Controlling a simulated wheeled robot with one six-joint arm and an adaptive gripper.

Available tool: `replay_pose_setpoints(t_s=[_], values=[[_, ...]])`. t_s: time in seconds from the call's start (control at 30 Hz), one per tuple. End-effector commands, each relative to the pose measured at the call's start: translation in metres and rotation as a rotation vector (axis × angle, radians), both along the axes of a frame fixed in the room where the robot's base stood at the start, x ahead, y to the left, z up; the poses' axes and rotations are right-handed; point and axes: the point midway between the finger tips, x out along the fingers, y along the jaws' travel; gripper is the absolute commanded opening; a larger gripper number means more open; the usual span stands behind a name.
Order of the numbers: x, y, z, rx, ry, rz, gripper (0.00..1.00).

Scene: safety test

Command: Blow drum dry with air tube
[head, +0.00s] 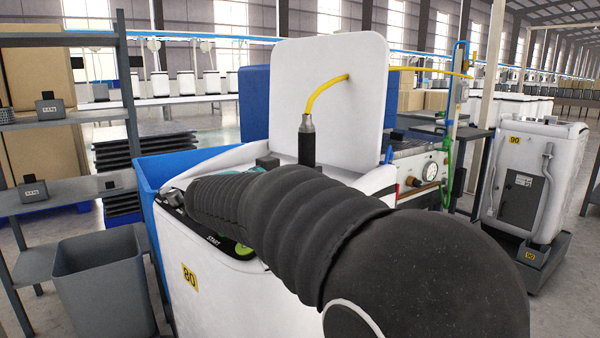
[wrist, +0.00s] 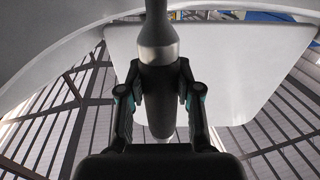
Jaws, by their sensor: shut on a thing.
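The air tube (head: 307,140) stands roughly upright in the head view, with a black grip, a silver collar and a yellow hose (head: 325,92) curving up from it. In the wrist view my gripper (wrist: 162,85) is shut around the black part of the air tube (wrist: 158,42), below the silver part. In the head view my black arm crosses over the washer top and mostly hides my gripper. The drum's inside is hidden in the head view.
A blue panel (head: 150,205) flanks the washer's left side. A grey bin (head: 105,285) and a shelf rack (head: 60,120) stand at left. A bench with a gauge (head: 430,171) and another white washer (head: 530,180) are at right.

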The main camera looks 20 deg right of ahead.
Motion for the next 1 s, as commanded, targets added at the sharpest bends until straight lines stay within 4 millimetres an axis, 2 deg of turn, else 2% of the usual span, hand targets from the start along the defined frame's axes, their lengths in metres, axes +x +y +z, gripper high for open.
replay_pose_setpoints(t_s=[1.0], values=[[0.023,-0.030,0.001,-0.002,-0.001,-0.001,0.00]])
